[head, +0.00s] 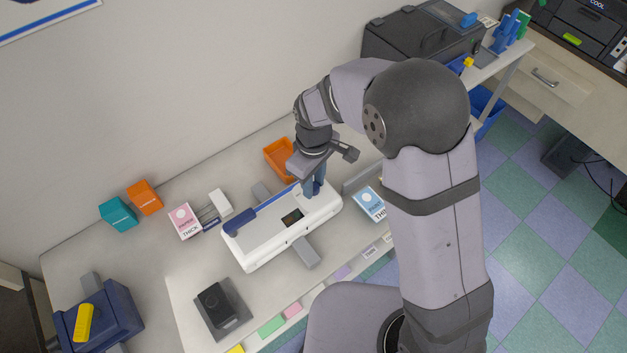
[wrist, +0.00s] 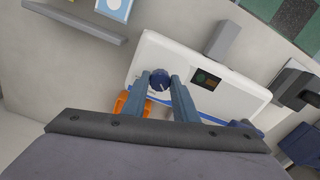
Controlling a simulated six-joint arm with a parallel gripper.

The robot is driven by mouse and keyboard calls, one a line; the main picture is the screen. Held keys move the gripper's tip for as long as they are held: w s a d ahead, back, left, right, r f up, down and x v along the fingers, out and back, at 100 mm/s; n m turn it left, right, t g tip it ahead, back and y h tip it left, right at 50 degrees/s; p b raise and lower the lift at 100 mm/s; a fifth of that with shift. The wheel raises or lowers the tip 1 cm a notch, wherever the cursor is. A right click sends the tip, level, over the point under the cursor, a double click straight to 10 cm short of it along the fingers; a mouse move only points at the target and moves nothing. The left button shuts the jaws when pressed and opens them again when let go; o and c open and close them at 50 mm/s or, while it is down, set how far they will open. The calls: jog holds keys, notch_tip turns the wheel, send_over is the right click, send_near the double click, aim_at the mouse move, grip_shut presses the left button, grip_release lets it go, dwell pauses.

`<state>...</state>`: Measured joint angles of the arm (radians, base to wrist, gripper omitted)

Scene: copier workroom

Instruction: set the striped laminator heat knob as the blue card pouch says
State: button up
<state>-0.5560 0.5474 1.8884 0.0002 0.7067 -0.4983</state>
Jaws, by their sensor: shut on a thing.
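The white laminator (head: 270,240) with a dark blue strip along its back edge stands on the table; it also fills the middle of the wrist view (wrist: 150,55). Its dark blue heat knob (wrist: 160,80) has a small pale mark and sits between the two fingers of my gripper (wrist: 163,88), which is shut on it. In the head view my gripper (head: 314,190) points down at the laminator's right end and hides the knob. The blue card pouch (head: 369,204) lies right of the laminator; large letters starting "THI" show, partly covered by my arm.
A pink pouch (head: 185,220) marked "THICK" stands left of the laminator. An orange tray (head: 278,157) is behind it. A small dark display (wrist: 206,79) is beside the knob.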

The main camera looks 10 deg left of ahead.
jog(key=m+p, duration=0.1)
jog(key=m, duration=0.4)
jog(key=shift+r, duration=0.1)
jog(key=shift+m+p, duration=0.3)
jog(key=shift+m, duration=2)
jog(key=shift+w, duration=0.1)
jog(key=o, duration=1.1)
jog(key=shift+c, duration=0.2)
jog(key=shift+r+b, duration=0.75)
jog(key=shift+r, duration=2.9)
